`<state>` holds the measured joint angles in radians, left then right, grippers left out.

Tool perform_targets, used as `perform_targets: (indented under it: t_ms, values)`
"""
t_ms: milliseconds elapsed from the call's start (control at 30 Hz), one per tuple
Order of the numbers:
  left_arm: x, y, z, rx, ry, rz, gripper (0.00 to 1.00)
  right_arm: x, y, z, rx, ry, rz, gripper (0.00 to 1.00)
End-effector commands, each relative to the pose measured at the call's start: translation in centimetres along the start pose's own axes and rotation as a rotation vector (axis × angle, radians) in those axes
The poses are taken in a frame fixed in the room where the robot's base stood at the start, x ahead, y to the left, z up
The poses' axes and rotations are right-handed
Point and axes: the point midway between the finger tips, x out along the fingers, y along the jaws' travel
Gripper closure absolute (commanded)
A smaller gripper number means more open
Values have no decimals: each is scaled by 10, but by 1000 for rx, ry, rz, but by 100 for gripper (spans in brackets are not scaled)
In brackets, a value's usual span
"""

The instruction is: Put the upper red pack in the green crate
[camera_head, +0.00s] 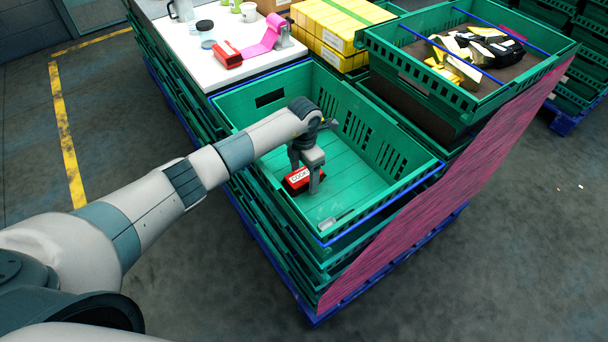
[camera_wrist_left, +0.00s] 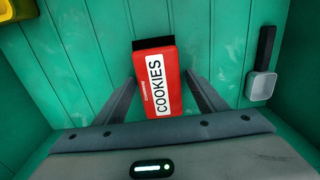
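A red pack labelled COOKIES (camera_head: 297,181) is inside the green crate (camera_head: 405,190); the wrist view shows it label up (camera_wrist_left: 157,85) over the crate floor. My left gripper (camera_head: 305,178) reaches down into the crate. Its two fingers (camera_wrist_left: 159,76) stand on either side of the pack, with narrow gaps visible, so it looks open around it. I cannot tell exactly how the pack's underside meets the floor. Another red pack (camera_head: 228,55) lies on the white tabletop beyond the crate. My right gripper is not in view.
A grey tool with a dark handle (camera_head: 336,219) lies in the crate's near corner. A yellow item (camera_wrist_left: 18,10) is at another side of it. Pink film (camera_head: 263,38), cups and yellow boxes (camera_head: 330,30) stand behind. A crate with yellow and black items (camera_head: 410,75) is at right.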

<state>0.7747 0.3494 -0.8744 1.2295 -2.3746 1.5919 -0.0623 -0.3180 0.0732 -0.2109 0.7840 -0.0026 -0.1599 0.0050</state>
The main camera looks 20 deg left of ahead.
Motion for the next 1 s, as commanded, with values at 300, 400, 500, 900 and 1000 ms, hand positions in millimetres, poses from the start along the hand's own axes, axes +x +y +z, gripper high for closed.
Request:
perform_targets:
  t_ms: [300, 400, 500, 900, 1000]
  values:
    - [-2, 0, 0, 0, 0, 0, 35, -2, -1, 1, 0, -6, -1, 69]
    - [-7, 1, 1, 1, -2, 1, 35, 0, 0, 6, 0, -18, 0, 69]
    - [-19, 1, 1, 1, -3, 2, 35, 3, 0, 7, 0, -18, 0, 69]
    - [-89, 1, 1, 1, -3, 3, 35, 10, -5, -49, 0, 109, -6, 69]
    - [-103, 0, 1, 2, -3, 2, 35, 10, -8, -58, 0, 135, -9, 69]
